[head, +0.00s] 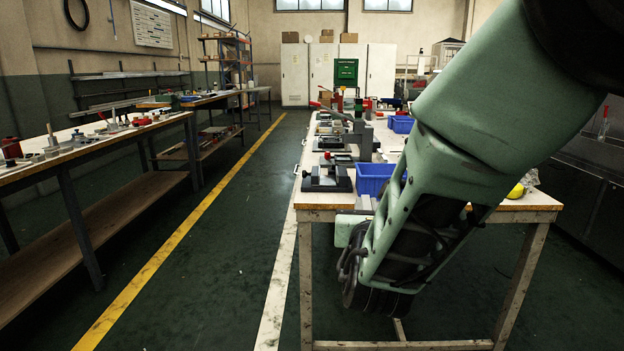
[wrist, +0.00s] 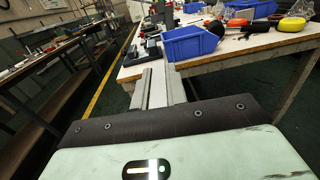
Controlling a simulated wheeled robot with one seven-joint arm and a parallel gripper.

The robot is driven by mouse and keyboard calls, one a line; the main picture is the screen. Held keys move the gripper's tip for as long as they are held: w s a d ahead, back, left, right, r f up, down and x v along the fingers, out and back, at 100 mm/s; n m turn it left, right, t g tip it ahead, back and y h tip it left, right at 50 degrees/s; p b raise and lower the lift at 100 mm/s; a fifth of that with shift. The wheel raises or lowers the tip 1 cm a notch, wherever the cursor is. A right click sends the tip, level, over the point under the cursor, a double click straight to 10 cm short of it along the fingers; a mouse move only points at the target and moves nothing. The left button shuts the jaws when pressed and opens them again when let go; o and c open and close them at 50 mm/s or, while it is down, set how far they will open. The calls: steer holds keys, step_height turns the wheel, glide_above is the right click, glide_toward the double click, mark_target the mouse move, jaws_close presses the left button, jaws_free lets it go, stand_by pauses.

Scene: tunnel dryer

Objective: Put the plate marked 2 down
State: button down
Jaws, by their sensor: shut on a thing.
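My gripper (wrist: 158,88) shows in the wrist view as two grey fingers reaching forward, at the near end of the workbench (wrist: 225,60). It is shut on a narrow pale piece (wrist: 156,84) seen nearly edge-on, taken to be the plate. I cannot read a 2 on it. In the head view my arm hides most of the gripper, which hangs in front of the near edge of the workbench (head: 530,204). I cannot tell whether the piece touches the bench.
A blue bin (head: 373,180) stands at the bench's near end, beside a dark fixture (head: 326,177). A second blue bin (head: 402,124) is farther back. A yellow-topped object (head: 516,191) lies right. Another bench (head: 90,148) runs along the left, with a clear aisle (head: 230,225) between.

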steer(key=w+d+f+n+y, duration=0.1)
steer(key=w+d+f, duration=0.1)
steer(key=d+f, duration=0.75)
steer(key=w+d+f+y, duration=0.1)
steer(key=w+d+f, duration=0.2)
steer(key=d+f, duration=0.7)
steer(key=s+d+r+p, duration=0.1)
steer(key=s+r+p, duration=0.4)
steer(key=s+p, duration=0.3)
steer(key=s+d+r+p, duration=0.1)
steer(key=s+r+p, duration=0.4)
steer(key=p, duration=1)
steer(key=s, duration=0.3)
steer(key=shift+d, duration=0.4)
